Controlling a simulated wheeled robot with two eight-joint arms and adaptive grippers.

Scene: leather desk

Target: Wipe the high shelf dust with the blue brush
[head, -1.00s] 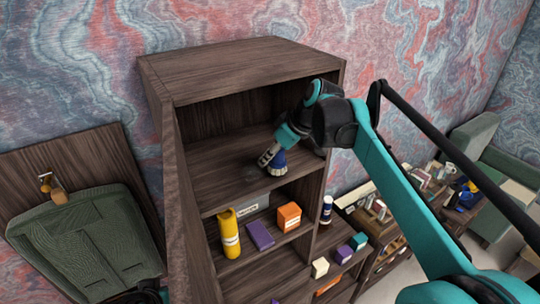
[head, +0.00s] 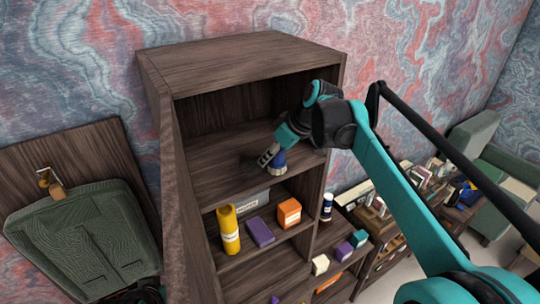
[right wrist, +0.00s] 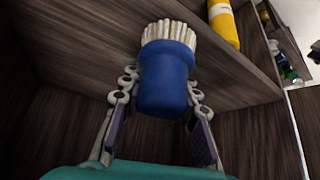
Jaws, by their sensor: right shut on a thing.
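The blue brush (head: 278,160) is in my right gripper (head: 270,157), inside the bookcase's upper open compartment. In the right wrist view the gripper (right wrist: 158,110) has its fingers on both sides of the brush's blue handle (right wrist: 165,85). Its pale bristles (right wrist: 170,35) point toward the shelf board; whether they touch it is hard to tell. The high shelf (head: 215,180) is dark wood. A faint patch of dust (head: 249,166) seems to show on it, left of the brush. My left gripper is not in view.
The bookcase's side wall (head: 170,170) and top (head: 240,58) enclose the compartment. Below stand a yellow bottle (head: 229,230), a purple box (head: 260,232), an orange box (head: 289,212) and a grey labelled box (head: 245,202).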

